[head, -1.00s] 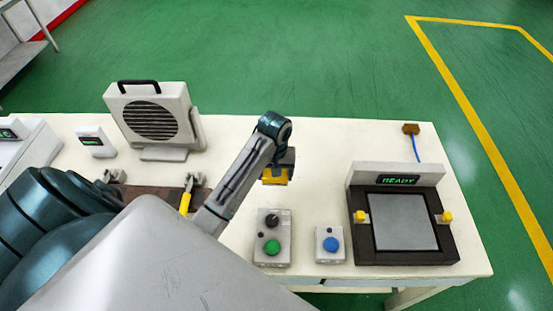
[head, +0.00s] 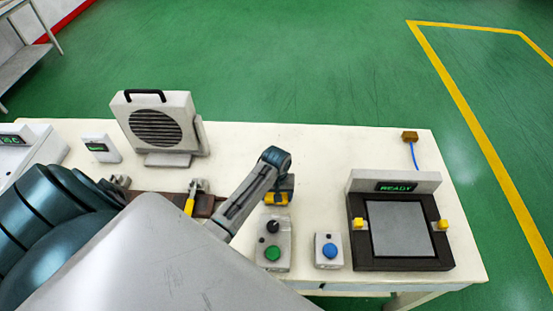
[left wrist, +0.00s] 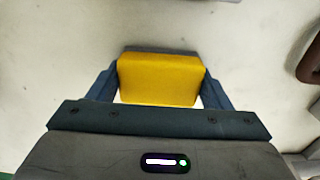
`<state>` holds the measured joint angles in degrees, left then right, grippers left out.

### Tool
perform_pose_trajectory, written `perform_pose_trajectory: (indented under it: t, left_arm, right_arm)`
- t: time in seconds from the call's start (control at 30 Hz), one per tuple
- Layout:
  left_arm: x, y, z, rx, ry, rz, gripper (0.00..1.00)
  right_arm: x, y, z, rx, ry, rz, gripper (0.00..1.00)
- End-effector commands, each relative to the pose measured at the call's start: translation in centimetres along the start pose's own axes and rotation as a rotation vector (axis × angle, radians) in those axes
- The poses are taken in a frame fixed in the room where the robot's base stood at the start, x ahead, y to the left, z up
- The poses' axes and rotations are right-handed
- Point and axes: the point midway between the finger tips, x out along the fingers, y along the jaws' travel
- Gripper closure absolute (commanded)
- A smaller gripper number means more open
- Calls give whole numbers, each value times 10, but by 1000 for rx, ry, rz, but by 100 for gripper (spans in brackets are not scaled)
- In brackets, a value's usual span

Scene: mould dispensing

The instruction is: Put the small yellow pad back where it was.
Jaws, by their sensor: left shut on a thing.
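The small yellow pad (left wrist: 160,78) is between the two fingers of my left gripper (left wrist: 160,88) in the left wrist view, with a grey layer along its far edge. In the head view my left gripper (head: 277,197) is over the white table, behind the grey box with the green button, and a bit of the yellow pad (head: 276,199) shows at its tip. The gripper is shut on the pad. Whether the pad touches the table, I cannot tell. My right gripper is not in view.
A control box with a green button (head: 272,253) and a box with a blue button (head: 329,251) stand at the front. A black-framed plate station (head: 360,255) reading READY is to the right. A grey fan unit (head: 184,112) stands behind.

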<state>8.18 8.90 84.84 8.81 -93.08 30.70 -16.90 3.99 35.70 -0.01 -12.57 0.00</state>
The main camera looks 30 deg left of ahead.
Motion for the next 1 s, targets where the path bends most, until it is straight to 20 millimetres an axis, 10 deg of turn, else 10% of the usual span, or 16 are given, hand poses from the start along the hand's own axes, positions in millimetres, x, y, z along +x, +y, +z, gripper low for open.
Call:
perform_pose_trajectory:
  t: [0.2,0.23,0.33,0.73,1.0]
  left_arm:
    - [2,0,0,0,0,0,49]
    - [2,0,0,0,0,0,24]
    - [2,0,0,0,0,0,6]
    - [-5,0,-1,0,2,0,6]
    - [-55,1,-2,1,7,3,6]
  right_arm:
    - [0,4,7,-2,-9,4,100]
    - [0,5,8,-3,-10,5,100]
    - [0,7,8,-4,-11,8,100]
    - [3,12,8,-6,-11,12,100]
    - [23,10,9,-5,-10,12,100]
